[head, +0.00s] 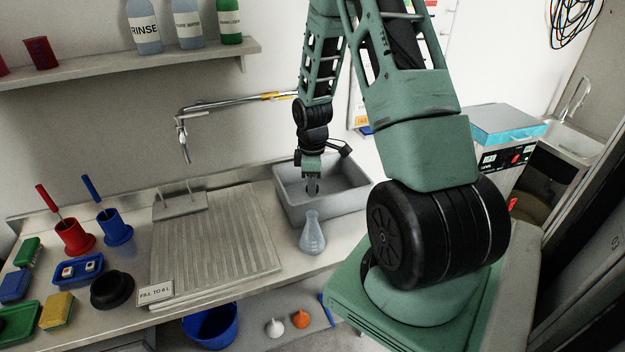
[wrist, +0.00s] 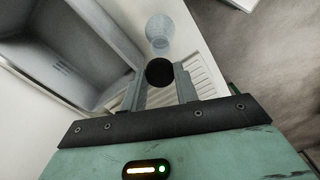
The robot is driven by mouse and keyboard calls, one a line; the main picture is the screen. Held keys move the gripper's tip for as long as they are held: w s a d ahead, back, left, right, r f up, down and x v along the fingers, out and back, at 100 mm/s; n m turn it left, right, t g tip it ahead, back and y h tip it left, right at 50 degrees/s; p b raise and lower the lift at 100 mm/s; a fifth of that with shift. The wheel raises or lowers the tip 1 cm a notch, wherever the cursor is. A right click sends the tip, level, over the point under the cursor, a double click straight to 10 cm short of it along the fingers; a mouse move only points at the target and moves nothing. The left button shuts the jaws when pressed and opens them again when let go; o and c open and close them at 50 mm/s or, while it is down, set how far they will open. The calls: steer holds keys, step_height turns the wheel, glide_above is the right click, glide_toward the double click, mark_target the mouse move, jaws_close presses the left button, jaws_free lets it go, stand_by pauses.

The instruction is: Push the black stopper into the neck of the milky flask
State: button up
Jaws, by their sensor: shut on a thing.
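The milky flask (head: 312,236) stands upright on the counter, just in front of the grey sink basin. It also shows in the wrist view (wrist: 159,31), beyond my fingertips. My gripper (head: 313,187) hangs above and slightly behind the flask in the head view. In the wrist view my gripper (wrist: 160,84) is shut on the black stopper (wrist: 159,71), whose round dark face shows between the fingertips. The stopper looks apart from the flask's neck. In the head view the stopper cannot be made out between the fingers.
The grey basin (head: 290,188) has raised walls close behind the flask. A ribbed drainboard (head: 215,245) lies to the left. A tap (head: 182,140) reaches over the counter. Red (head: 75,236) and blue (head: 115,228) holders stand farther left. The counter's front edge is near the flask.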

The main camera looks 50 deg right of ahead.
steer(key=shift+f+b, duration=2.15)
steer(key=shift+f, duration=0.3)
steer(key=shift+f+b, duration=0.55)
steer(key=shift+f, duration=0.4)
steer(key=shift+f, duration=0.9)
steer(key=o, duration=1.5)
steer(key=shift+r+p, duration=2.8)
steer(key=shift+r, duration=0.75)
